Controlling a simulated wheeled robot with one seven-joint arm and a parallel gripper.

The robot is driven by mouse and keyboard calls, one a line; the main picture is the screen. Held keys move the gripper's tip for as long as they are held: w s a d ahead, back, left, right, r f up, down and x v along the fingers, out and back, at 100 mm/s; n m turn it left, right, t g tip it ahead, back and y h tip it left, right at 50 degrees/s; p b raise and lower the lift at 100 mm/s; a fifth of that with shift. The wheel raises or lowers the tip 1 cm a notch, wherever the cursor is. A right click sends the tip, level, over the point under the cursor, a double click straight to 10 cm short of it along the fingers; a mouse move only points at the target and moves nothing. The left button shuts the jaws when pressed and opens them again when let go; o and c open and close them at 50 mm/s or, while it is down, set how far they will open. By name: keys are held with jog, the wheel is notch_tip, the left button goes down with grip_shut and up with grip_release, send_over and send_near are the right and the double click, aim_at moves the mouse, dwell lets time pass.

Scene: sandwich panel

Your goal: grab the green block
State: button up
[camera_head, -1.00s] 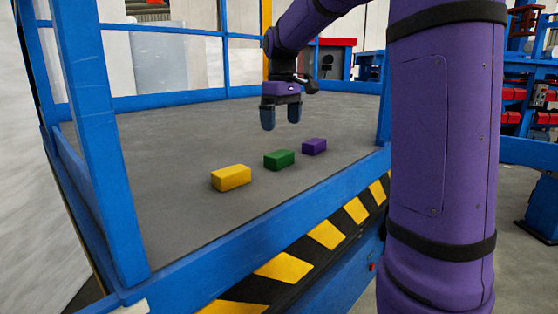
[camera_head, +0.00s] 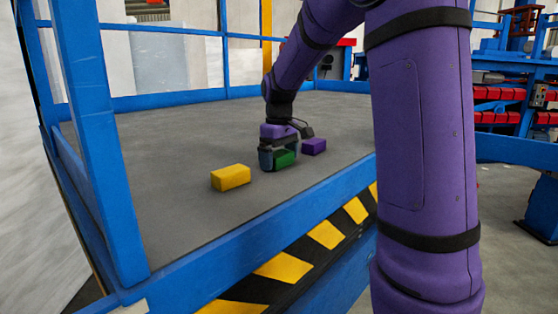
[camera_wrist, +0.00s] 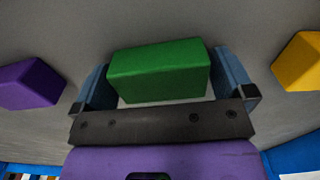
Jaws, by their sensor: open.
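The green block (camera_head: 284,159) lies on the grey platform, between the yellow and purple blocks. My gripper (camera_head: 279,161) is down at it in the head view, with its fingers at either end of the block. In the wrist view the green block (camera_wrist: 158,70) sits between the two open fingers of my gripper (camera_wrist: 165,82). A narrow gap shows at the block's right end; at its left end the finger is very close, and I cannot tell if it touches. The block's lower part is partly hidden by my gripper in the head view.
A yellow block (camera_head: 231,178) lies to the left and a purple block (camera_head: 314,146) just to the right on the grey platform (camera_head: 190,130). A blue frame (camera_head: 96,150) with posts and rails edges the platform. The platform behind the blocks is clear.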

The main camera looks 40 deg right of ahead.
jog(key=c, duration=0.8)
jog(key=shift+r, duration=0.1)
